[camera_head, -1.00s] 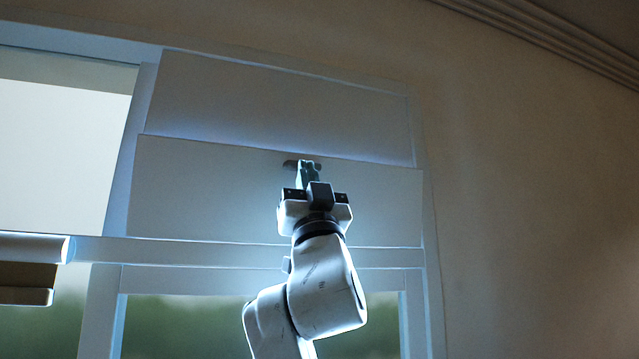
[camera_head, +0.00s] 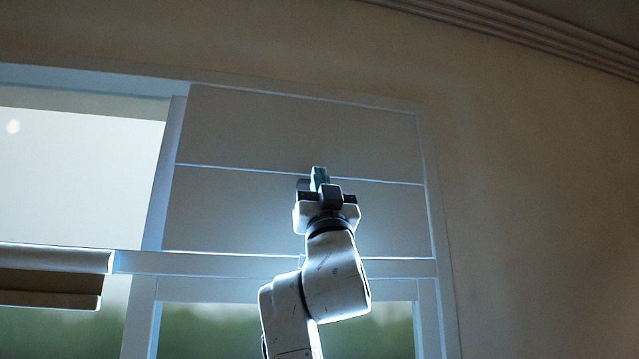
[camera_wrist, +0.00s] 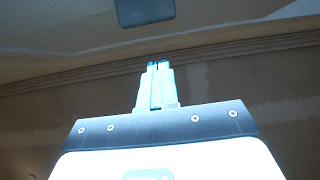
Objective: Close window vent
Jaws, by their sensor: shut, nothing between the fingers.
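The window vent shows in the head view as a wide pale lower panel (camera_head: 230,212) below a similar upper panel (camera_head: 290,125). The lower panel looks flush with its frame, with a thin straight seam between the two panels. My gripper (camera_head: 318,172) is in front of the lower panel's top middle, and its fingers are shut and empty. Its closed fingers also show in the wrist view (camera_wrist: 157,68). The gripper hides part of the seam; whether it touches the panel I cannot tell. A dark rounded piece (camera_wrist: 145,12), perhaps the vent handle, shows beyond the fingertips in the wrist view.
A bright window pane (camera_head: 75,180) and a rolled blind (camera_head: 50,285) are at the left. A horizontal frame bar (camera_head: 200,263) runs below the vent. Bare wall (camera_head: 530,230) is at the right, with ceiling moulding (camera_head: 520,35) above.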

